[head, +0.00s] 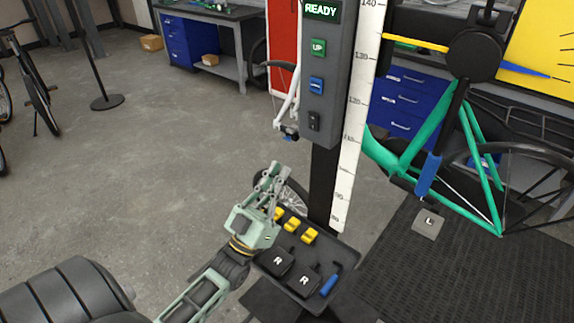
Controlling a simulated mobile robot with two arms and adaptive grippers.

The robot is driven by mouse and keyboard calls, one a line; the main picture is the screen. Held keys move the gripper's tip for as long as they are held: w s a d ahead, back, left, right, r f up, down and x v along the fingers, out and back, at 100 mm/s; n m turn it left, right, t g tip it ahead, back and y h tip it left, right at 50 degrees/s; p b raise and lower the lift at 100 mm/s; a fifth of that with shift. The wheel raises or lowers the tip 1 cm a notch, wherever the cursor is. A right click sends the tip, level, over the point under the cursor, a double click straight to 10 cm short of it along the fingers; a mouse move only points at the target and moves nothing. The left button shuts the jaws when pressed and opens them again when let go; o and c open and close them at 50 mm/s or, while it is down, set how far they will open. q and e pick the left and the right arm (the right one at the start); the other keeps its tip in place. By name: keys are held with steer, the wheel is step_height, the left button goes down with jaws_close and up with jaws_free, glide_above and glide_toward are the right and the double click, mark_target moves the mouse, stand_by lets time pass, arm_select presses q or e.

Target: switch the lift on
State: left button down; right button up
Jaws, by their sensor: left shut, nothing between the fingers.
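The lift's grey control box (325,75) is on a dark post in the upper middle of the head view. Its display (321,10) reads READY in green. Below are a green UP button (318,48), a blue button (316,85) and a black rocker switch (314,121). Which way the rocker is tipped is too small to tell. My left gripper (272,174) is shut and empty, pointing up, below and left of the box. It appears apart from the switch. My right gripper is not in view.
A dark tray (342,252) by the post holds yellow pieces (292,224), black blocks marked R (277,262) and a blue-handled tool (330,281). A white ruler (358,110) runs beside the post. A green bike frame (425,140) hangs at right. Open floor lies left.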

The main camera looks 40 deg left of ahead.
arm_select(q)
steer(key=v, duration=0.3)
steer(key=shift+b, duration=0.3)
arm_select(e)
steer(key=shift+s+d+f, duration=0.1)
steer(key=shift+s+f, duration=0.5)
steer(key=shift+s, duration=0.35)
arm_select(q)
steer(key=shift+w, duration=0.1)
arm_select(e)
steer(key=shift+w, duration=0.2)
